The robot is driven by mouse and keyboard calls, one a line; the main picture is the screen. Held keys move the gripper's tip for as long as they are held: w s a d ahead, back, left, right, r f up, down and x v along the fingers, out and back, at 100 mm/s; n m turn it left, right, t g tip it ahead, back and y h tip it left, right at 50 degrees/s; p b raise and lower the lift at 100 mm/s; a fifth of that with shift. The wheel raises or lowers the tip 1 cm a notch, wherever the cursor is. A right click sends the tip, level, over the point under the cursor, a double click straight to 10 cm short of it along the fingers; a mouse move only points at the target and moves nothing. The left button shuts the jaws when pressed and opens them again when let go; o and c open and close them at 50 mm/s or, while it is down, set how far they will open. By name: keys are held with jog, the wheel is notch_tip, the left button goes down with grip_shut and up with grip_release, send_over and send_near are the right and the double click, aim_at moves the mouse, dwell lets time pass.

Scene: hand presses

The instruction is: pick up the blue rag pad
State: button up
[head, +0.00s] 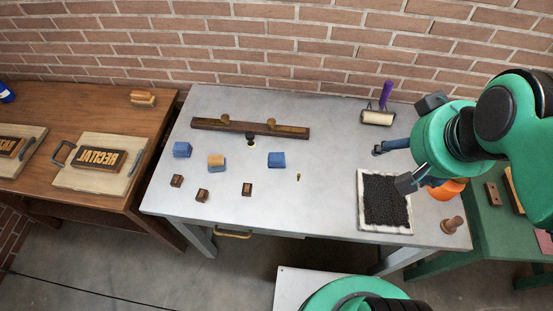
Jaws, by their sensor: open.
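Two plain blue pads lie on the grey metal table (320,205): one blue pad (182,149) at the left and another blue pad (276,159) near the middle. Between them is a blue block with a tan top (216,162). I cannot tell from this view which of the blue pieces is the rag pad. My gripper (391,167) is open and looks empty. In the picture it is well to the right of the blue pads, at the far edge of the black textured slab.
A long dark bar with knobs (250,128) lies behind the pads; small dark blocks (202,195) lie in front. At the right are a roller with purple handle (378,117), the black slab (384,203), an orange object (447,189) and a wooden knob (452,224).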

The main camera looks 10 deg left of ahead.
jog(key=w+a+f+g+p, duration=0.1)
jog(key=w+a+g+p, duration=0.1)
jog(key=w+a, duration=0.5)
jog(key=n+g+p, duration=0.1)
jog(key=g+p, duration=0.2)
jog(key=p, duration=0.2)
send_over(277, 157)
notch_tip(277, 157, down, 19)
jog(key=shift+a, duration=0.2)
jog(key=shift+f+b, duration=1)
jog(key=shift+f, duration=3.25)
jog(key=shift+f, duration=0.1)
jog(key=shift+d+f+b, duration=0.1)
jog(key=shift+f+b, duration=0.8)
jog(key=shift+f, duration=1.6)
